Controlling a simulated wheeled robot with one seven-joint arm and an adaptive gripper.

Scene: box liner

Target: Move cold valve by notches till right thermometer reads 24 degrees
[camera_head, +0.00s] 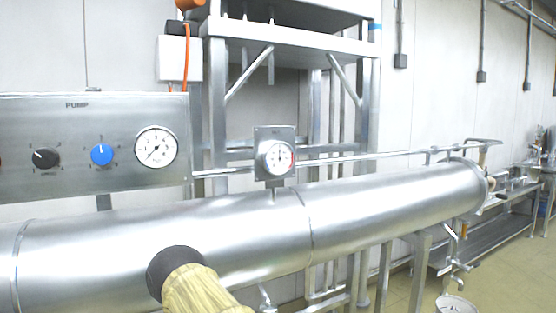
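A blue knob (102,154), which looks like the cold valve, is on the steel control panel (60,185) at the left. A pale pointer mark shows on it, but the notch labels around it are too small to read. A round white dial (157,147) is at the panel's right end, its dark needle slanting to the lower left. Another round dial (278,157), farther right, stands on a square plate above the pipe and has a red mark at its right edge. Neither dial's reading is legible. My gripper is not visible.
A black knob (45,159) is left of the blue knob, and a red edge shows at the frame's left border. A large steel pipe (400,199) crosses below the panel. A dark-capped part with a yellowish sleeve, likely my arm (196,291), is in front of it.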

